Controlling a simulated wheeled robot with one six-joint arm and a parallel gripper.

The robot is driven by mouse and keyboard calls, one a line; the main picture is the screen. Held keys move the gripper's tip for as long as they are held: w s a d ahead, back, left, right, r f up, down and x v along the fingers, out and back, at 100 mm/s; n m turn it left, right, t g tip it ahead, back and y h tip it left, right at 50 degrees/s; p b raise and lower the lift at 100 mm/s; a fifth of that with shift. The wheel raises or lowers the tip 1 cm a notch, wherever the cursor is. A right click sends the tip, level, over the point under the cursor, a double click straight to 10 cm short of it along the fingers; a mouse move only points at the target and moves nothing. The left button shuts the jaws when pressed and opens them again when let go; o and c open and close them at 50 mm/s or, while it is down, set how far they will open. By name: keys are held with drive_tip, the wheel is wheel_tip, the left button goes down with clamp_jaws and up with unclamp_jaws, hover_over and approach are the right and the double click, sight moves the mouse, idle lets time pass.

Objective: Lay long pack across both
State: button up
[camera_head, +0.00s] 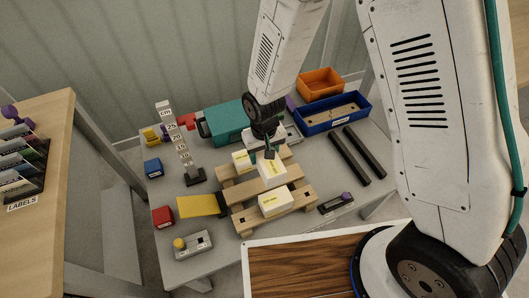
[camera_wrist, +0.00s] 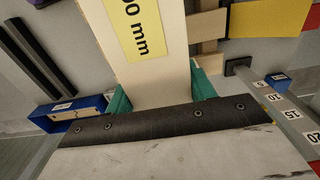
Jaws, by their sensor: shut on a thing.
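My gripper (camera_head: 269,152) is over the wooden slatted stand (camera_head: 243,223). In the wrist view its green-padded fingers (camera_wrist: 160,95) are shut on the sides of a long cream pack (camera_wrist: 160,75) with a yellow label ending in "mm". In the head view this held pack (camera_head: 272,174) is over the middle of the stand, between two other cream packs. One pack (camera_head: 241,161) is at the rear left and the other (camera_head: 276,205) is at the front, both with yellow labels. I cannot tell whether the held pack touches either of them.
A centimetre post (camera_head: 183,150) and a yellow ramp-like plate (camera_head: 200,205) are left of the stand. A blue tray (camera_head: 333,112), an orange bin (camera_head: 320,82) and two black bars (camera_head: 356,155) are to the right. A teal case (camera_head: 222,127) is behind.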

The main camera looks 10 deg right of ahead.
drive_tip(key=shift+f, duration=2.9)
drive_tip(key=shift+f, duration=1)
drive_tip(key=o, duration=1.4)
drive_tip(key=shift+d, duration=0.1)
wheel_tip(320, 180, up, 8)
drive_tip(key=shift+f, duration=0.1)
